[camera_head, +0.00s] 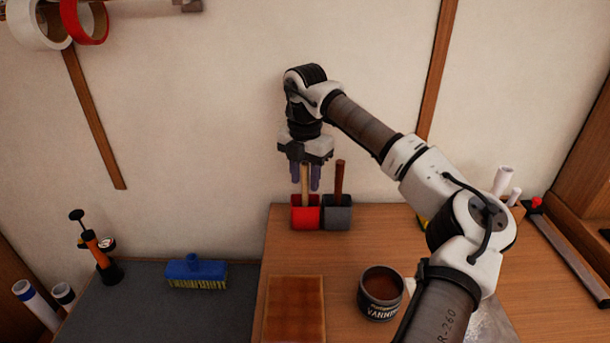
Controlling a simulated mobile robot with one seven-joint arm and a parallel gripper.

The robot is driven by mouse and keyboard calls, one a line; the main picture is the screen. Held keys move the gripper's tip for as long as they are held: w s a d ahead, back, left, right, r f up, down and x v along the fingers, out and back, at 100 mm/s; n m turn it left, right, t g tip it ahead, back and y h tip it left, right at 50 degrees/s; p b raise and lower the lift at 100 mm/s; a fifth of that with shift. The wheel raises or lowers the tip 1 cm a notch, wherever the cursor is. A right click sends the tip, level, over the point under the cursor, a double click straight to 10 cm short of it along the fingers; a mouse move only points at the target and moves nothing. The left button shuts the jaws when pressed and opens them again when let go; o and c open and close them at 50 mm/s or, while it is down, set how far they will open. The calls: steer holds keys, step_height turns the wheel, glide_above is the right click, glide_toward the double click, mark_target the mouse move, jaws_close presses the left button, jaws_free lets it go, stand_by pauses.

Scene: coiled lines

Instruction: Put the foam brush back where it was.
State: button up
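A light wooden handle (305,188) stands upright with its lower end inside a red holder (305,217) at the back of the wooden worktop. A darker brown handle (340,180) stands in the dark grey holder (338,218) beside it. The heads of both are hidden, so I cannot tell which one is the foam brush. My gripper (305,178) points down above the red holder, with one finger on each side of the light handle. Whether the fingers press on the handle or stand slightly apart from it is too small to tell.
An open varnish tin (381,292) and a reddish-brown board (295,310) are on the worktop (340,255). A blue brush (196,272) and an orange-and-black pump-like tool (101,255) are on the lower grey surface at left. White rolls (503,181) and a bar clamp (568,252) are at right.

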step_height(320, 180, up, 12)
steer(key=shift+r+b, duration=0.2)
steer(key=shift+b, duration=0.4)
steer(key=shift+d, duration=0.1)
